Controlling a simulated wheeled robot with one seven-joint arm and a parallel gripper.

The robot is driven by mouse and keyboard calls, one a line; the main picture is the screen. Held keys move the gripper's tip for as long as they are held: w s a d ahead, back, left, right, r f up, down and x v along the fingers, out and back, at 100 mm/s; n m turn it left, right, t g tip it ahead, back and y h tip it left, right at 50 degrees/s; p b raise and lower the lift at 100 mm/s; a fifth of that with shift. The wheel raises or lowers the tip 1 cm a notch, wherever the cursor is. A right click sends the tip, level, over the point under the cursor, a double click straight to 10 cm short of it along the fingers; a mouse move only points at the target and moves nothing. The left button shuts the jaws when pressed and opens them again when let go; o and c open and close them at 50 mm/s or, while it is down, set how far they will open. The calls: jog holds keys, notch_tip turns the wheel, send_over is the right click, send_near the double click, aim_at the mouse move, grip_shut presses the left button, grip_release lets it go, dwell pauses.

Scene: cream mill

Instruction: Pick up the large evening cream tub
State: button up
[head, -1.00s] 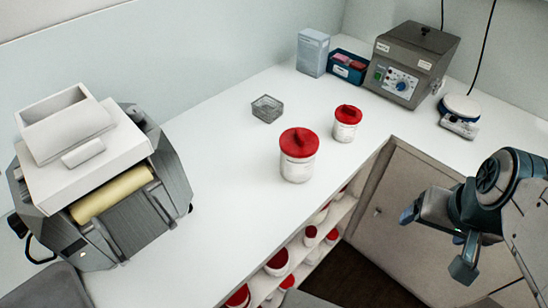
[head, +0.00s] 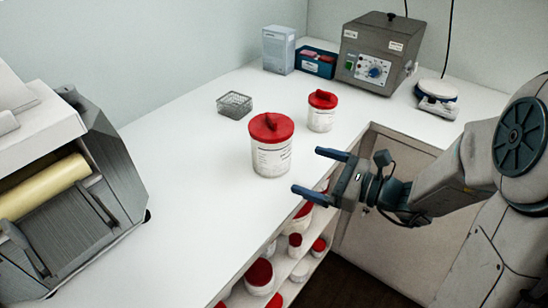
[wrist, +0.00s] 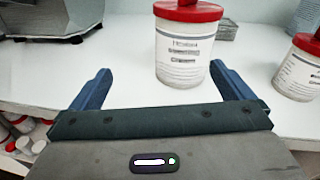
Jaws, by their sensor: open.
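The larger white tub with a red knobbed lid (head: 271,158) stands upright on the white counter near its front edge. A smaller tub of the same kind (head: 321,112) stands behind it to the right. My gripper (head: 319,173) is open and empty, its blue fingers pointing at the larger tub from the right. In the wrist view the larger tub (wrist: 184,60) shows ahead, between and beyond the fingertips of my gripper (wrist: 162,76); its label is too blurred to read surely. The smaller tub (wrist: 299,72) is at the right edge there.
A wire basket (head: 234,104) lies behind the tubs. A roller mill (head: 60,190) fills the left. A grey control box (head: 380,52), a blue bin (head: 316,62) and a scale (head: 436,97) stand at the back. Shelves below the counter (head: 200,205) hold several red-lidded tubs.

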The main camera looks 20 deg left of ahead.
aim_at(271, 145)
jog(key=w+a+m, duration=0.1)
jog(key=w+a, duration=0.1)
jog(key=a, duration=0.2)
jog(key=w+a+f+t, duration=0.1)
jog(key=w+a, duration=0.2)
jog(key=a, duration=0.1)
jog(key=w+a+m+t, duration=0.1)
jog(key=w+a, duration=0.1)
jog(key=a, duration=0.2)
jog(key=shift+w+a+f+m+p, duration=0.15)
jog(key=shift+w+f+m+p, duration=0.15)
jog(key=shift+p, duration=0.1)
jog(key=c, duration=0.7)
